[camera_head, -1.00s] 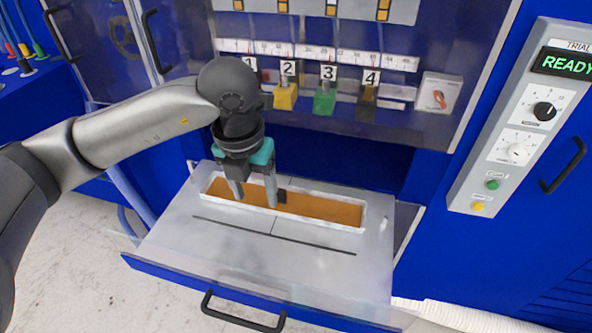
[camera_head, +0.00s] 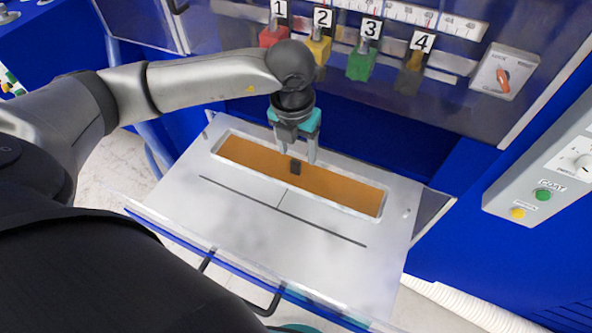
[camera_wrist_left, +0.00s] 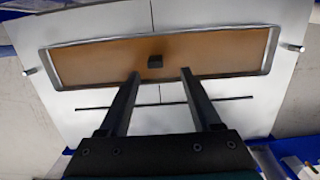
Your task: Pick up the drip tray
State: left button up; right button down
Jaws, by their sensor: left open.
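The drip tray (camera_head: 340,187) is a long shallow tray with a light rim, an orange-brown inside and a small dark block-like handle (camera_head: 295,166) near its middle. It sits in the pulled-out metal drawer. My left gripper (camera_head: 297,160) is open and empty, pointing down over the tray by the handle. In the left wrist view, the open fingers (camera_wrist_left: 160,72) reach toward the tray (camera_wrist_left: 215,57), with the handle (camera_wrist_left: 155,61) just beyond the tips and between their lines. My right gripper is not identifiable; a teal patch shows at the bottom edge of the head view.
The drawer top (camera_head: 240,222) is bare around the tray, with a thin dark slot in front. Numbered coloured valves (camera_head: 362,62) hang above and behind. A control panel (camera_head: 560,170) stands at the right. A white hose (camera_head: 470,312) lies on the floor.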

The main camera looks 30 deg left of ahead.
aim_at(296, 161)
pick_arm(q)
jog(key=shift+w+a+f, duration=0.15)
jog(key=shift+f, duration=0.9)
jog(key=shift+w+a+f, duration=0.1)
jog(key=shift+a+f, duration=0.05)
jog(key=shift+f, duration=0.85)
jog(key=shift+w+a+f, duration=0.15)
jog(key=shift+f, duration=0.9)
grip_shut()
jog(key=shift+r, duration=0.1)
